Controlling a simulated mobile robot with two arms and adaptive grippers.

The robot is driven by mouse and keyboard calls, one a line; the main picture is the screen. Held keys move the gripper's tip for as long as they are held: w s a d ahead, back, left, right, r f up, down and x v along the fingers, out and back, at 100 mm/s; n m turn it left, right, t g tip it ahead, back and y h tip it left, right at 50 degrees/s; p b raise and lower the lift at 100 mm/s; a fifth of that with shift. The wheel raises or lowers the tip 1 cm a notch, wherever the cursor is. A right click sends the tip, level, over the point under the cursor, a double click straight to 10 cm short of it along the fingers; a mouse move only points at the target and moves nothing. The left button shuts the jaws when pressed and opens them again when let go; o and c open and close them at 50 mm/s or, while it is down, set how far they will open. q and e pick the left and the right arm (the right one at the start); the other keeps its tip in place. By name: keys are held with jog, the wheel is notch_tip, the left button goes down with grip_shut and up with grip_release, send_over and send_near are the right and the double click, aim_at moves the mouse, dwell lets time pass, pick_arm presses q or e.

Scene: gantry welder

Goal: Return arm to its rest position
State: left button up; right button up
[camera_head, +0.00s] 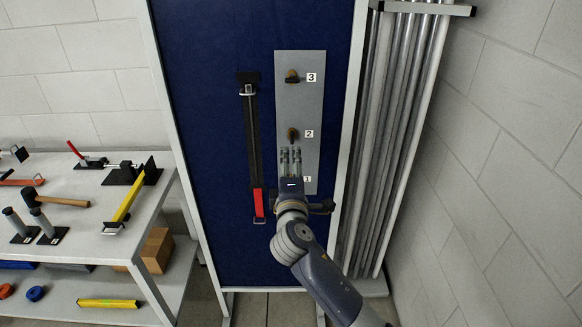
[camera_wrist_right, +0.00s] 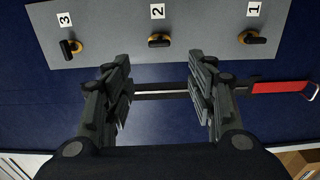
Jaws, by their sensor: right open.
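My right arm reaches up from the bottom of the head view to the blue board (camera_head: 215,170). My right gripper (camera_head: 290,155) is open in front of a grey panel (camera_head: 300,98) with knobs numbered 1, 2 and 3. In the wrist view the open fingers (camera_wrist_right: 160,85) hold nothing and point toward the panel's edge. Knob 3 (camera_head: 292,76) and knob 2 (camera_head: 293,134) show in the head view; the gripper hides knob 1 there. Knob 1 (camera_wrist_right: 250,38) is clear in the wrist view. My left gripper is not in view.
A long black tool with a red handle (camera_head: 258,202) hangs on the board beside the panel. Metal tubes (camera_head: 385,140) stand close on the right, before a block wall. A white table (camera_head: 75,190) with a hammer (camera_head: 50,199) and clamps stands on the left.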

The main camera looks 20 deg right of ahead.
dwell(0.3)
notch_tip(320, 180, down, 22)
jog(key=s+g+y+b, duration=0.1)
jog(key=s+g+y, duration=0.1)
jog(key=s+g, duration=0.15)
jog(key=s+f+m+g+y+b, duration=0.15)
jog(key=s+f, duration=0.25)
jog(key=f, duration=0.4)
jog(key=s+d+f+m+g, duration=0.1)
jog(key=s+f+g, duration=0.15)
jog(key=f, duration=0.45)
jog(key=s+f+m+g, duration=0.1)
jog(key=s+f, duration=0.3)
jog(key=f, duration=0.4)
jog(key=s+d+f+m+g+y+b, duration=0.1)
jog(key=s+f+m+g, duration=0.2)
jog(key=s+f, duration=1)
jog(key=s+d+f+m+g+b, duration=0.1)
jog(key=s+f+m+g, duration=0.2)
jog(key=s+f, duration=1)
jog(key=s+d+m+g+b, duration=0.1)
jog(key=s+m+g, duration=0.1)
jog(key=s, duration=1.7)
jog(key=shift+d+f+m, duration=0.15)
jog(key=shift+d+m, duration=0.1)
jog(key=shift+m, duration=0.3)
jog(key=shift+y, duration=0.25)
